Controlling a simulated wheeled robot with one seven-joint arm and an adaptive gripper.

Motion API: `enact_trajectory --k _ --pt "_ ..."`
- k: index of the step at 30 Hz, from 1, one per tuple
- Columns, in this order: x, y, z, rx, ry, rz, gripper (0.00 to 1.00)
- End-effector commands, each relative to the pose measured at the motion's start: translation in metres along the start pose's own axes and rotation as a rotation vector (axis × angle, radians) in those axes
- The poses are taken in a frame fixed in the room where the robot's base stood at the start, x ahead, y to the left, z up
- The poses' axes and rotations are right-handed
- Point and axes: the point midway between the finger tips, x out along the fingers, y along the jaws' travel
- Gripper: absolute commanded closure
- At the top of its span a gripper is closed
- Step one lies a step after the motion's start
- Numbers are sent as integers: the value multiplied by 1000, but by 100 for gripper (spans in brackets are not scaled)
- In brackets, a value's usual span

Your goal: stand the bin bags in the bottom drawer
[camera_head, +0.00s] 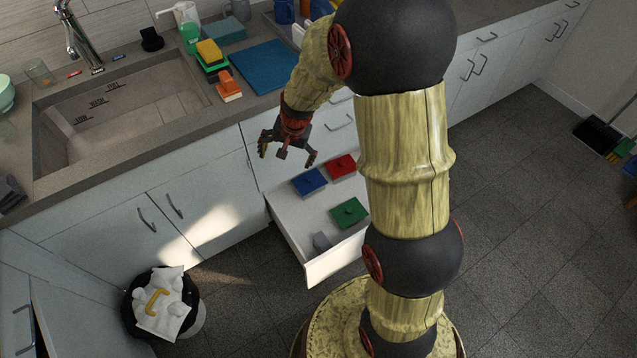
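An open drawer (318,268) low in the cabinet front, which I take to be the bottom drawer, is pulled out. The three coloured packs lie flat. I cannot tell which of these, if any, are the bin bags. My gripper (287,157) appears above the drawer's back left, fingers spread and empty. My arm hides the drawer's right part.
A black bin (131,307) with a crumpled white bag (161,315) and yellow handle stands on the floor at lower left. The counter above holds a sink (120,120), sponges (209,52) and a blue mat (265,66).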

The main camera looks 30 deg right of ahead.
Motion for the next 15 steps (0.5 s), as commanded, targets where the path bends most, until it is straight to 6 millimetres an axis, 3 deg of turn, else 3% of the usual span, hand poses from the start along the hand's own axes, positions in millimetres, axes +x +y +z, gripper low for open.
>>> enact_trajectory --k 1,6,15 --pt "-26 -5 7 -44 14 -13 6" --pt "-100 -10 35 -193 47 -34 6" --pt "-206 11 99 -446 118 -45 6"
